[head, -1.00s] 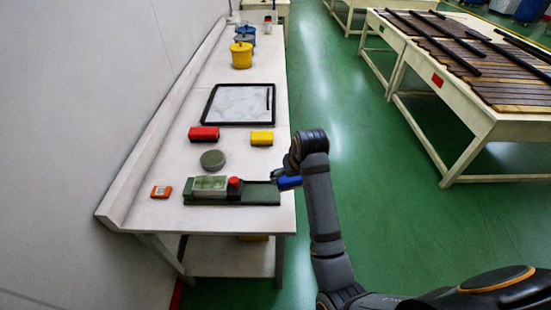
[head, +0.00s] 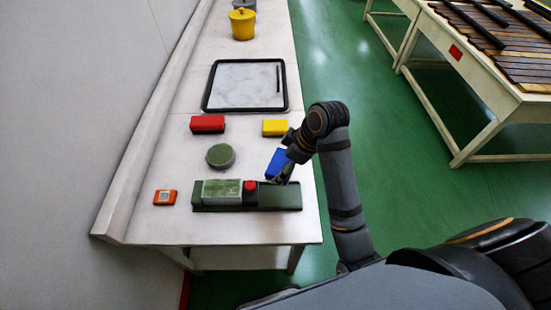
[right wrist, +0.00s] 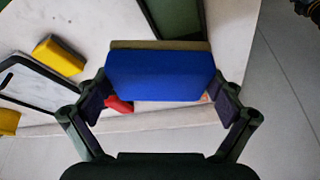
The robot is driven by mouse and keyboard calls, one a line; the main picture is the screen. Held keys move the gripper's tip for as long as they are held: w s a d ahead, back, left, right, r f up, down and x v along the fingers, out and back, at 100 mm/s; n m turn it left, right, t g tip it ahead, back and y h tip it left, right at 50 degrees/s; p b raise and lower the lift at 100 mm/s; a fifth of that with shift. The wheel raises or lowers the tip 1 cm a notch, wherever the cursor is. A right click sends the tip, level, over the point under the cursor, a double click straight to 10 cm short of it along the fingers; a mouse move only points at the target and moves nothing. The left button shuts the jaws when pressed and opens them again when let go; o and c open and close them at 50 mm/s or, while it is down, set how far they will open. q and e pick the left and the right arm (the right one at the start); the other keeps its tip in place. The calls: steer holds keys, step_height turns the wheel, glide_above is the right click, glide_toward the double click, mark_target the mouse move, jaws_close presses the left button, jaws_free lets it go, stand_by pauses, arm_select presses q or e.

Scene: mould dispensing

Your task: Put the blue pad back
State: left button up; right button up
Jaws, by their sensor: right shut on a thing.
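The blue pad (head: 275,163) is in my right gripper (head: 283,173), near the table's right side. In the head view it appears between the yellow block and the green base. The right wrist view shows the blue pad (right wrist: 160,76) across the jaws, with a tan layer along its far edge. The two fingers of the right gripper (right wrist: 160,98) close on its ends. Whether the pad touches the table is unclear. My left gripper is out of view.
A long green base (head: 285,197) with a grey-green block (head: 221,192) and red knob (head: 250,186) lies in front. A round green disc (head: 220,156), red block (head: 207,124), yellow block (head: 275,128), orange box (head: 165,197) and framed board (head: 243,86) lie around.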

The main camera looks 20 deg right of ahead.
mark_target(283, 159)
steer(key=shift+w+d+f+b, duration=0.15)
steer(key=shift+w+f+b, duration=0.45)
steer(key=shift+w, duration=0.1)
steer(key=shift+w+d+f+b, duration=0.25)
steer(key=shift+w+f+b, duration=0.35)
steer(key=shift+w+b, duration=0.4)
steer(key=w+b, duration=0.1)
steer(key=w+f+b, duration=0.1)
steer(key=w+b, duration=0.1)
steer(key=w, duration=0.1)
steer(key=shift+d+f+b, duration=0.4)
steer(key=w+f, duration=0.1)
steer(key=w, duration=0.1)
steer(key=w+f+p, duration=0.1)
steer(key=f, duration=0.1)
steer(key=w+d+f, duration=0.1)
steer(key=w, duration=0.1)
steer(key=shift+w+f, duration=0.25)
steer(key=shift+w, duration=0.05)
steer(key=shift+w+f, duration=0.5)
steer(key=shift+f, duration=0.1)
step_height(283, 159, down, 3)
steer(key=shift+f+p, duration=0.1)
steer(key=shift+p, duration=0.65)
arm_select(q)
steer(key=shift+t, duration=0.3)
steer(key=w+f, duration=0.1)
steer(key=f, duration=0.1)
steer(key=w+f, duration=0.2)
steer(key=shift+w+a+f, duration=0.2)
